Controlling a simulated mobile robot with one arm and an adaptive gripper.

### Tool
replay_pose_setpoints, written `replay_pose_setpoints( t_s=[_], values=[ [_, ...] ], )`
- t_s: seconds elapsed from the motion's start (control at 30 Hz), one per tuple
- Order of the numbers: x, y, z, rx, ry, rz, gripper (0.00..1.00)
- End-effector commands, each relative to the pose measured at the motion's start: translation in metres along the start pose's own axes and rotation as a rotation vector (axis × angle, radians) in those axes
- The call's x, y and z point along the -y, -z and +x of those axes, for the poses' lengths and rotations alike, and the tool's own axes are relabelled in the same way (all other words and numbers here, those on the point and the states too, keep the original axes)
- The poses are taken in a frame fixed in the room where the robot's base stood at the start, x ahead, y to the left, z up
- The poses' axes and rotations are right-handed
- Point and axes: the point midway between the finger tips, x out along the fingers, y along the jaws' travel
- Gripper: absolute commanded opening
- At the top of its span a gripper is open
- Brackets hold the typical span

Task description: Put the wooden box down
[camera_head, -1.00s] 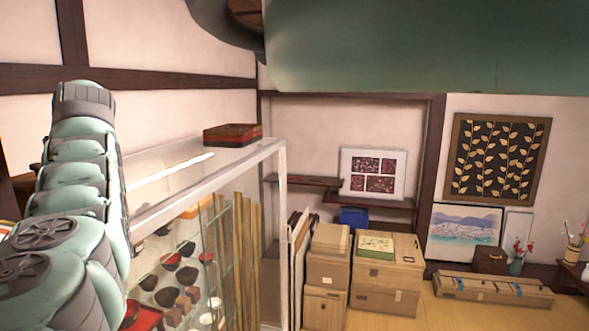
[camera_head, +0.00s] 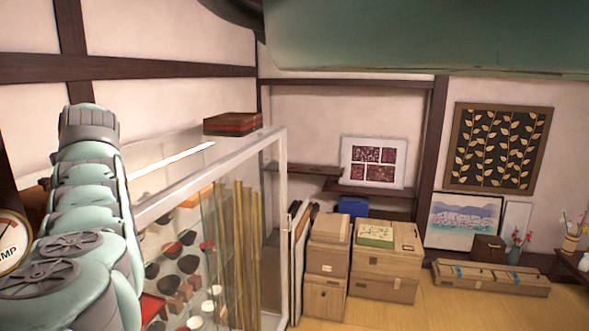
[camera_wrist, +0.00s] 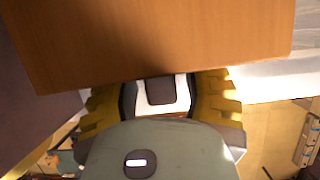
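The wooden box (camera_wrist: 160,45) is a plain orange-brown block that fills the upper part of the wrist view, close to the camera and slightly tilted. My gripper (camera_wrist: 165,100) has its yellow fingers parted on either side, reaching up to the box's near edge. The fingertips are hidden by the box, which appears to be held between them. Neither the gripper nor this box can be made out in the head view now.
A glass display cabinet (camera_head: 277,190) holds bowls and cups. A dark red-brown box (camera_head: 232,123) lies on its top. Stacked cartons (camera_head: 386,265) stand at the back wall. A long low box (camera_head: 490,278) lies right of them. Some floor (camera_head: 440,310) in front is clear.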

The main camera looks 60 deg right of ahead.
Motion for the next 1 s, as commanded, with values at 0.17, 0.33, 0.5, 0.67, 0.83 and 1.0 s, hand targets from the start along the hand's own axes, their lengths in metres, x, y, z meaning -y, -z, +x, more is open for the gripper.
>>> replay_pose_setpoints(
  t_s=[0.17,0.33,0.5,0.67,0.83,1.0],
  values=[
    [0.0,0.0,0.0,0.0,0.0,0.001,0.48],
    [0.001,0.0,-0.001,0.001,0.002,-0.001,0.48],
    [0.001,0.001,-0.008,0.001,0.004,-0.001,0.48],
    [0.0,0.001,-0.022,-0.003,0.004,-0.004,0.48],
    [0.002,0.001,-0.029,-0.011,0.007,-0.006,0.48],
    [0.001,0.0,-0.039,-0.005,0.005,-0.006,0.48]
  ],
)
